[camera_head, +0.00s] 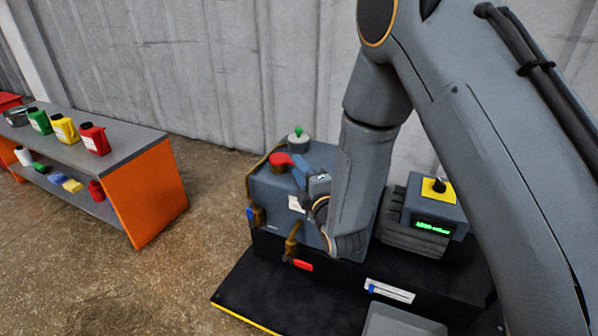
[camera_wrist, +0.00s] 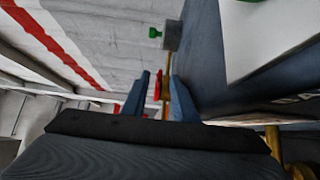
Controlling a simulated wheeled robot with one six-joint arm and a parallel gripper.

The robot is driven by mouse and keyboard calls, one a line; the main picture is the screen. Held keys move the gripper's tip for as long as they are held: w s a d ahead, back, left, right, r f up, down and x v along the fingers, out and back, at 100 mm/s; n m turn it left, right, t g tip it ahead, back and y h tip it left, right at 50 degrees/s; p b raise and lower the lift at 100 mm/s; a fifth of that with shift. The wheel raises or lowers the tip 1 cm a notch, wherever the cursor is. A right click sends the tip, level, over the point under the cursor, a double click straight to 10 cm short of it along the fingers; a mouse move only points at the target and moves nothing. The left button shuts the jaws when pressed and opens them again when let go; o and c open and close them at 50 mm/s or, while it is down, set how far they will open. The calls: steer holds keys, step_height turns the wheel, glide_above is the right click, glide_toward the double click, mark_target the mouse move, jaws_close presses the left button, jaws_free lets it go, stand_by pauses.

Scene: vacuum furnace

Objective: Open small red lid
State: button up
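The small red lid (camera_head: 279,159) sits on top of the blue-grey furnace box (camera_head: 268,188) in the head view. My gripper (camera_head: 297,168) is beside the lid on its right, with its blue fingers pointing toward it. In the wrist view the two fingers of my gripper (camera_wrist: 160,95) stand apart. A narrow red piece, seemingly the red lid (camera_wrist: 158,84), shows between them with a gap to the fingers. I cannot tell whether either finger touches it. My arm hides the right part of the furnace box.
A grey cap with a green knob (camera_head: 298,141) stands behind the lid. A red-handled valve (camera_head: 303,265) is at the box's front. A control unit (camera_head: 433,222) with a green display stands right. A shelf (camera_head: 150,190) with several bottles is left, with clear floor between.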

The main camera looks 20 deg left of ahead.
steer(key=shift+w+a, duration=0.2)
steer(key=shift+w, duration=0.05)
jaws_close()
stand_by(1.4)
